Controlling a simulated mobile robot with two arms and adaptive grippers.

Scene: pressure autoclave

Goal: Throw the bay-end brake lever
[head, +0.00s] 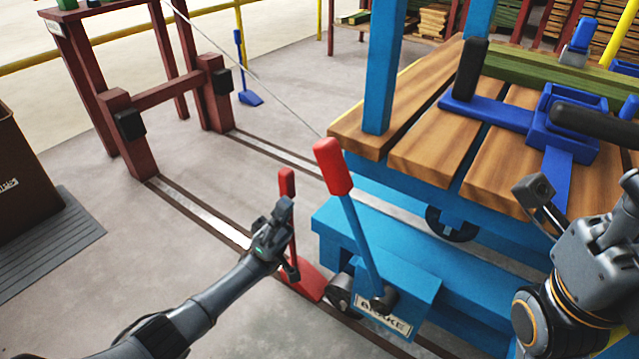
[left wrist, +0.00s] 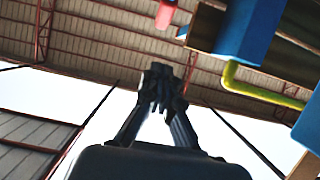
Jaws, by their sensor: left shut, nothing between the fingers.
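A blue lever with a red grip (head: 332,167) rises, leaning, from a blue box with a BRAKE plate (head: 383,316) on the end of the blue cart. A thinner all-red lever (head: 287,183) stands on a red floor foot (head: 308,282) just left of it. My left gripper (head: 284,208) is shut and empty, in front of the red lever's shaft in the head view; contact cannot be told. The left wrist view shows its shut fingers (left wrist: 160,75) pointing up, with a red grip (left wrist: 166,12) beyond them. My right gripper (head: 605,240) is at the right edge, its fingers unclear.
The blue cart has a wooden deck (head: 440,147) carrying blue clamps (head: 560,125) and a blue post (head: 384,65). Floor rails (head: 205,213) run to dark red buffer posts (head: 125,140). The grey floor left of my left arm is mostly clear, with a ribbed mat (head: 50,250) farther left.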

